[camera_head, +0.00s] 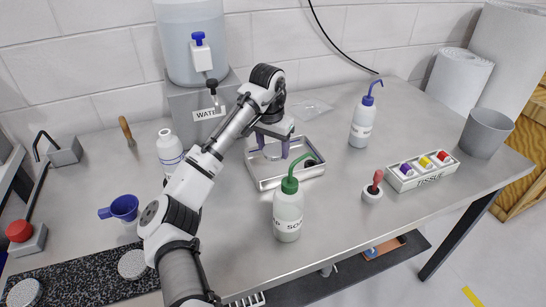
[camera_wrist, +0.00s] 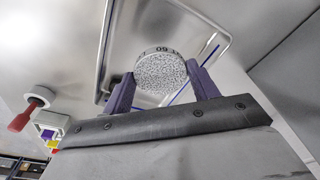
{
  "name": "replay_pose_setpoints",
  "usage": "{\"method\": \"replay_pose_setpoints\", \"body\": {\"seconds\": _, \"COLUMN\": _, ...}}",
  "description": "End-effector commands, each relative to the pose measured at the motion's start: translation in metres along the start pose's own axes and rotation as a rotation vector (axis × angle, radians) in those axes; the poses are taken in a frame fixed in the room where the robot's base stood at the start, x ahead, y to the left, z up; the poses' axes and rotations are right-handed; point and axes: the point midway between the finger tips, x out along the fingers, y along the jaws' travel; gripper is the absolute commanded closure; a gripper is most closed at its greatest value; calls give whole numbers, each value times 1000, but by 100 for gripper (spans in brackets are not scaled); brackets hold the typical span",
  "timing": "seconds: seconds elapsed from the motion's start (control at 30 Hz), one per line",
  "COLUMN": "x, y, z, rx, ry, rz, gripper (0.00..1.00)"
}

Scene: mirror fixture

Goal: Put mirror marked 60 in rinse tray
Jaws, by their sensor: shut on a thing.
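My gripper (camera_head: 274,153) is over the metal tray (camera_head: 262,186), between the white water tank and the green-topped bottle. In the wrist view, my gripper's purple fingers (camera_wrist: 161,82) are shut on a round mirror disc (camera_wrist: 160,70) with a speckled grey face. Its rim carries the marking 60. The tray's rim (camera_wrist: 226,42) shows behind the disc in the wrist view. In the head view, my gripper hides the held mirror, and I cannot tell whether it touches the tray floor. Two other round discs lie on the black speckled slab (camera_head: 90,280) at the lower left.
A green-topped bottle (camera_head: 288,212) stands close in front of the tray. A white bottle (camera_head: 169,148) is to its left and a blue-topped bottle (camera_head: 362,122) to its right. The water tank (camera_head: 190,40) is behind.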

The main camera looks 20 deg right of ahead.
Motion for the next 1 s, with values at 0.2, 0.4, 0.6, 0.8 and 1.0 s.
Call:
{"method": "replay_pose_setpoints", "body": {"seconds": 0.2, "x": 16, "y": 0, "z": 2, "rx": -1, "ry": -1, "rz": 1, "gripper": 67}}
{"method": "replay_pose_setpoints", "body": {"seconds": 0.4, "x": 44, "y": 0, "z": 6, "rx": -1, "ry": 0, "rz": 0, "gripper": 67}}
{"method": "replay_pose_setpoints", "body": {"seconds": 0.6, "x": 47, "y": 0, "z": 6, "rx": 0, "ry": 0, "rz": -1, "gripper": 67}}
{"method": "replay_pose_setpoints", "body": {"seconds": 0.8, "x": 49, "y": 0, "z": 6, "rx": 0, "ry": 0, "rz": 0, "gripper": 36}}
{"method": "replay_pose_setpoints", "body": {"seconds": 1.0, "x": 49, "y": 0, "z": 6, "rx": 0, "ry": 0, "rz": 0, "gripper": 19}}
